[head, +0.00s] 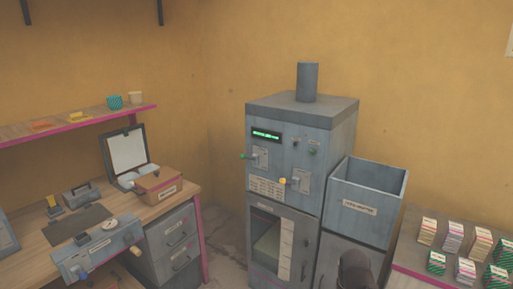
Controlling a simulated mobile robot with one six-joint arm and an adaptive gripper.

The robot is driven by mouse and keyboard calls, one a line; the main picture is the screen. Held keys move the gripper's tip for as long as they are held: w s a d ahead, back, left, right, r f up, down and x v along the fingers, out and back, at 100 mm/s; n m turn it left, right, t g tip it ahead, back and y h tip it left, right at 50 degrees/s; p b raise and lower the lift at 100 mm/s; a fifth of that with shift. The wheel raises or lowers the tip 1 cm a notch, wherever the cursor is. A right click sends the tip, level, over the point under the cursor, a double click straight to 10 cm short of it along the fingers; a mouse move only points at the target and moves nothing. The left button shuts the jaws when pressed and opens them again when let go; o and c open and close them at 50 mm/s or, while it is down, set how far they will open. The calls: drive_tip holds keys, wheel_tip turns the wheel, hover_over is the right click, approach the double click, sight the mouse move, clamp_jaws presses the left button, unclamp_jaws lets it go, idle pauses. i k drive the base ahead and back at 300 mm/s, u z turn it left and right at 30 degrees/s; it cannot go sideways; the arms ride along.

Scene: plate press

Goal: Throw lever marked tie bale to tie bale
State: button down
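The grey baling press (277,150) stands against the wall in the middle of the head view, with a lit green display. A lever with a green knob (243,156) sticks out from the upper left of its front. A second lever with a yellow knob (283,181) sticks out lower, above the chamber door (278,243). Small plates mark both levers, but their words are too small to read, so I cannot tell which one is marked tie bale. My gripper does not show; only a dark rounded part, probably of my arm, shows at the bottom edge.
A grey open bin (368,206) stands right of the press. A table with several bundled stacks (452,237) is at the far right. A wooden workbench (185,195) with boxes and tools is at left, with a shelf (80,122) above it.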

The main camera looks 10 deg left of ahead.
sight(242, 156)
drive_tip(key=z, duration=0.15)
drive_tip(key=i, duration=0.7)
drive_tip(key=u, duration=0.55)
drive_tip(key=i, duration=0.7)
drive_tip(key=u, duration=0.5)
